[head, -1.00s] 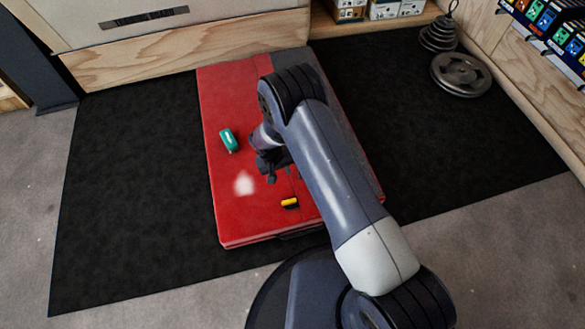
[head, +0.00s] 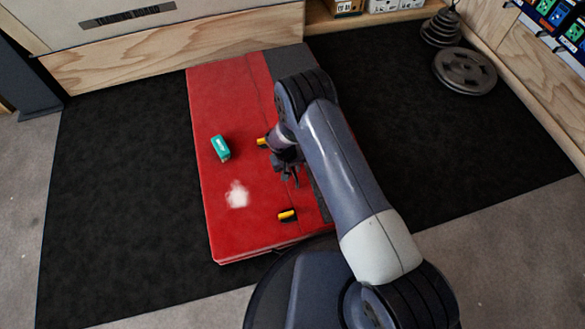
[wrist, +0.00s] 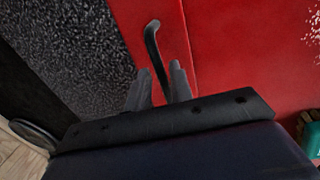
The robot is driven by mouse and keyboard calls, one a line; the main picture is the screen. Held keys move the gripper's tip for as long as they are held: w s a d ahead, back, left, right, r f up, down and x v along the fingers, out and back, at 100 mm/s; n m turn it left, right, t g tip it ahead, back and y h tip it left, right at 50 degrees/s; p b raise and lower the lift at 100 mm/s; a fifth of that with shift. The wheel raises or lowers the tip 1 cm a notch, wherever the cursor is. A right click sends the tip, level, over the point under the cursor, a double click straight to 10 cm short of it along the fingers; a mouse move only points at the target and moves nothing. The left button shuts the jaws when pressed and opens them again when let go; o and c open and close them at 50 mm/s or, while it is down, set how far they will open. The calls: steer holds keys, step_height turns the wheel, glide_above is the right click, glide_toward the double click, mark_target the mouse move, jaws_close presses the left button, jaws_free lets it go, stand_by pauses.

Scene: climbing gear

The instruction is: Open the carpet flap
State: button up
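The carpet flap (head: 290,60) is a grey strip along the right side of the red pad, mostly hidden behind my arm in the head view. In the wrist view the speckled grey carpet (wrist: 85,50) lies at the left, beside the red surface. A dark, bent handle or strap (wrist: 152,38) stands out over the red; its lower end appears between my fingers. My gripper (wrist: 158,74) has its fingers apart. In the head view my gripper (head: 290,180) is over the pad's right part, by the seam. I cannot tell whether it touches the strap.
The red pad (head: 218,95) carries a teal object (head: 220,147), a white powder patch (head: 237,194) and two yellow-black pieces, one near (head: 287,215) and one far (head: 262,142). Weight plates (head: 465,70) stand at the back right.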

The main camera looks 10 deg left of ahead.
jaws_close()
stand_by(0.3)
